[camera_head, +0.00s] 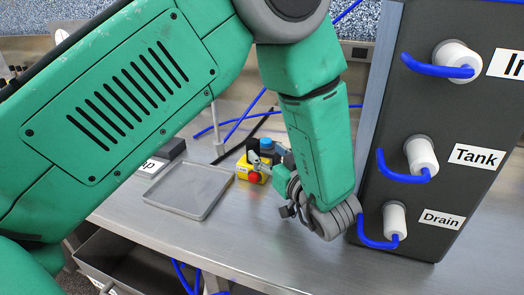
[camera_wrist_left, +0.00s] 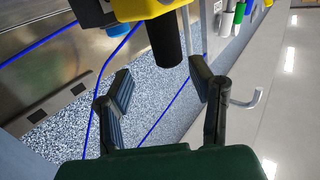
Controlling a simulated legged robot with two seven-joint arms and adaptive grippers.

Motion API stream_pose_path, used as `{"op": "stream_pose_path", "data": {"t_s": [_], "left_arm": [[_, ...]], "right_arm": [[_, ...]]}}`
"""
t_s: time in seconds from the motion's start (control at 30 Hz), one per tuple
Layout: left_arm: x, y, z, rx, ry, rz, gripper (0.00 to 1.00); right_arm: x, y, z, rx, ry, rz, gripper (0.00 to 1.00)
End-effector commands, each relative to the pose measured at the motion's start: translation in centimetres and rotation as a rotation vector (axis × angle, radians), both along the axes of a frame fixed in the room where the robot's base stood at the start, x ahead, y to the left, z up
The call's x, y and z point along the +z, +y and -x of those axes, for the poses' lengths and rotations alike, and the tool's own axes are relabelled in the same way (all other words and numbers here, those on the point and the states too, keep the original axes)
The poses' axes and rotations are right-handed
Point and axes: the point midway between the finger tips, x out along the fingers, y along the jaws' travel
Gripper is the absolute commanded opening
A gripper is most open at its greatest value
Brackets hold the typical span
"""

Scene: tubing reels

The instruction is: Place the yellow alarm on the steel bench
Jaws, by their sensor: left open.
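The yellow alarm (camera_head: 246,170), a small yellow box with a red button, appears to sit on the steel bench (camera_head: 235,230), just right of a shallow tray. My left gripper (camera_head: 262,162) reaches in from the right, close beside the alarm, and partly hides it. In the left wrist view the gripper (camera_wrist_left: 160,70) has its two fingers spread wide with nothing clamped between them. A yellow body (camera_wrist_left: 145,9) with a black cylinder shows at the top of that view, beyond the fingertips. Contact with the fingers cannot be made out. My right gripper is not in view.
The shallow grey tray (camera_head: 188,191) lies left of the alarm, with a dark labelled block (camera_head: 163,160) behind it. A blue-topped item (camera_head: 267,144) stands behind the alarm. A dark panel (camera_head: 455,110) with white ports and blue tubes stands at right. Bare bench lies in front.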

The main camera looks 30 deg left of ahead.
Motion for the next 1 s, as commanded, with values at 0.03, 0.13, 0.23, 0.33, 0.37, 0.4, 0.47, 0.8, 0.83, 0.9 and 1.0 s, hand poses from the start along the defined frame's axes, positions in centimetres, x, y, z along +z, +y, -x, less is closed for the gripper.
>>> {"op": "stream_pose_path", "data": {"t_s": [0.03,0.13,0.23,0.33,0.37,0.4,0.47,0.8,0.83,0.9,1.0], "left_arm": [[0.0,-0.7,0.4,-0.002,0.001,0.0,0.49],[0.0,-1.9,1.2,-0.001,0.0,0.004,0.49],[0.0,-3.0,1.9,0.0,-0.001,0.007,0.49],[0.0,-4.0,2.3,0.0,-0.001,0.007,0.49],[0.1,-4.2,2.4,0.001,0.0,0.006,0.49],[0.1,-4.5,2.5,0.002,0.0,0.004,0.49],[0.2,-4.9,2.6,0.001,0.0,0.002,0.49],[0.2,-5.1,2.6,0.001,0.0,0.001,0.49],[0.2,-5.0,2.6,0.001,0.0,0.001,0.49],[0.2,-5.0,2.6,0.002,0.0,0.001,0.49],[0.1,-4.7,2.6,0.002,0.0,0.004,0.49]], "right_arm": [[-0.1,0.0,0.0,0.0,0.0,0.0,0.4],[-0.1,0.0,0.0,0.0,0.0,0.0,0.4],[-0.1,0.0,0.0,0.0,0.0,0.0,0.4],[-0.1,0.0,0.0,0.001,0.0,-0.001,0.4],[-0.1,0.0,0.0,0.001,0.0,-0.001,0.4],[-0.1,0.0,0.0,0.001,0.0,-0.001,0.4],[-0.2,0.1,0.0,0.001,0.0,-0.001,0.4],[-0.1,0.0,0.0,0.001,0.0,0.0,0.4],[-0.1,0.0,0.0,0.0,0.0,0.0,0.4],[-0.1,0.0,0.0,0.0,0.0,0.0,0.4],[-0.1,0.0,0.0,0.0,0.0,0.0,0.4]]}}
